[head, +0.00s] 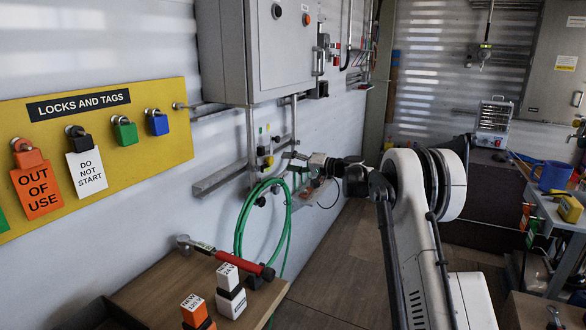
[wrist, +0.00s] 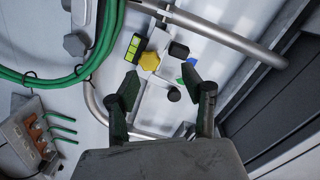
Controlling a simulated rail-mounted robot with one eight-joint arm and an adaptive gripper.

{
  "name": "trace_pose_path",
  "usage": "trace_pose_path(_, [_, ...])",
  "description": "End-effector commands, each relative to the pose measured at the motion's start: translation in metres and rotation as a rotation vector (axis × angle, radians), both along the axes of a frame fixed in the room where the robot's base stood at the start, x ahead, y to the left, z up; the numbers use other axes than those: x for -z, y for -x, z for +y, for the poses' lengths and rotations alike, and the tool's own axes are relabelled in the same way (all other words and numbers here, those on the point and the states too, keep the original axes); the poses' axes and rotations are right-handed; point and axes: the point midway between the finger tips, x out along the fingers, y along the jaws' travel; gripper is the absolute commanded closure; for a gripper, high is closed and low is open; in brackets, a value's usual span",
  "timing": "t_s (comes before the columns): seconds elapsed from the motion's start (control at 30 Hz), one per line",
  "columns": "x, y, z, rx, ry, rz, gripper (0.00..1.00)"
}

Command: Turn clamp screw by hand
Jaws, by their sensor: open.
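In the wrist view my gripper (wrist: 160,73) is open, its two dark fingers spread and empty. Beyond the fingers, a pale fitting on the wall carries a round black knob (wrist: 174,94), a larger black knob (wrist: 179,50) and a yellow knob (wrist: 149,61). I cannot tell which of these, if any, is the clamp screw. The round black knob appears between the fingers, with no finger seen touching it. In the head view my arm reaches left to the wall pipes, and its end is small and hard to make out there.
A green hose coil (head: 244,225) hangs by the pipes, and also shows in the wrist view (wrist: 98,50). A grey pipe (wrist: 225,35) crosses above the knobs. A grey cabinet (head: 290,50) is overhead. A wooden bench (head: 150,290) with a red-handled tool (head: 232,262) stands below.

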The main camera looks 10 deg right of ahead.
Motion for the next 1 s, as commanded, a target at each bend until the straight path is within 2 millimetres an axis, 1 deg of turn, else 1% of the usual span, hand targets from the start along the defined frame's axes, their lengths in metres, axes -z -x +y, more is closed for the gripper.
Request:
trace_pose_path(0.03, [0.008, -0.006, -0.005, 0.001, -0.016, -0.01, 0.56])
trace_pose_path(0.1, [0.014, -0.011, -0.011, 0.002, -0.035, -0.024, 0.56])
trace_pose_path(0.23, [0.02, -0.016, -0.016, 0.003, -0.055, -0.037, 0.56])
trace_pose_path(0.37, [0.021, -0.018, -0.015, 0.003, -0.059, -0.04, 0.56])
trace_pose_path(0.57, [0.021, -0.028, -0.003, 0.002, -0.059, -0.039, 0.56])
trace_pose_path(1.0, [0.02, -0.058, 0.031, 0.002, -0.058, -0.038, 0.56])
